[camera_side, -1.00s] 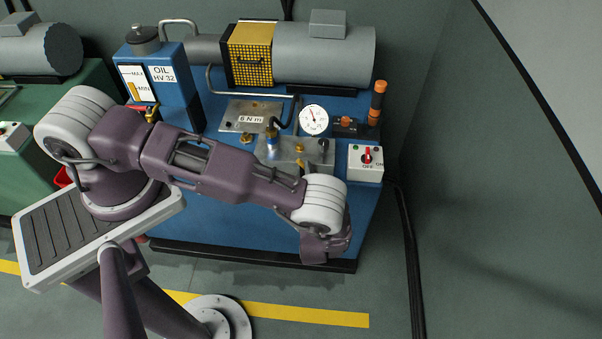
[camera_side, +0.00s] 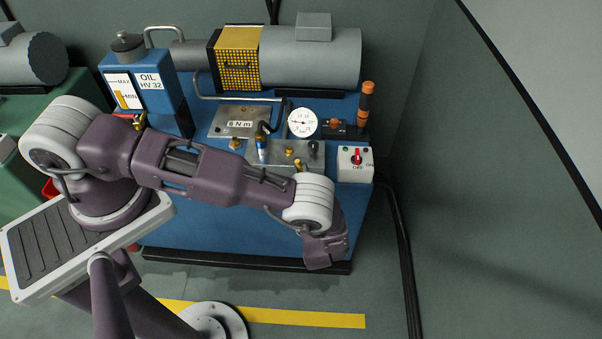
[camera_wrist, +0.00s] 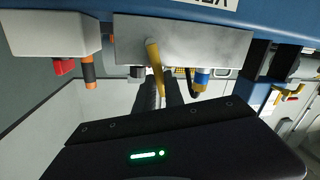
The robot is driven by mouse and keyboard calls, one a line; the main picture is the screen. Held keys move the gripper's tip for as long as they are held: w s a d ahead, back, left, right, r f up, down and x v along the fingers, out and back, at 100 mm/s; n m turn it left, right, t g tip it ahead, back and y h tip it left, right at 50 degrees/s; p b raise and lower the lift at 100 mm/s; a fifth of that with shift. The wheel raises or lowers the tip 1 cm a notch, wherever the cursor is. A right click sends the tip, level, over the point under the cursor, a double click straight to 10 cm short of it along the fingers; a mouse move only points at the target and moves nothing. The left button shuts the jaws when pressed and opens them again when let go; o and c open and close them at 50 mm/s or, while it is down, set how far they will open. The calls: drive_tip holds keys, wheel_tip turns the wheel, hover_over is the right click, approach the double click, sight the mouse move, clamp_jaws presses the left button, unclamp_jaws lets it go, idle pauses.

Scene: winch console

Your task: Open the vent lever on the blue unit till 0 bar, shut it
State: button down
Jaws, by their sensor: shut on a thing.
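The blue unit (camera_side: 190,235) carries a metal valve block (camera_side: 285,152) with a small yellow lever (camera_side: 298,166), partly hidden by my wrist. In the wrist view the yellow lever (camera_wrist: 154,58) slants down from the block between the dark fingers of my gripper (camera_wrist: 161,88), which is shut on it. The gripper's fingers are hidden in the side view. The round white gauge (camera_side: 303,123) stands behind the block. Its dark needle appears to point left; the exact reading is too small to tell.
A switch box (camera_side: 355,165) with a red switch is right of the block. A blue-and-white hose fitting (camera_side: 262,150) is to its left. An orange-and-black handle (camera_side: 366,103) stands at the back right.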

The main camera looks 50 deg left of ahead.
drive_tip(key=c, duration=1.4)
unclamp_jaws()
drive_tip(key=shift+c, duration=0.2)
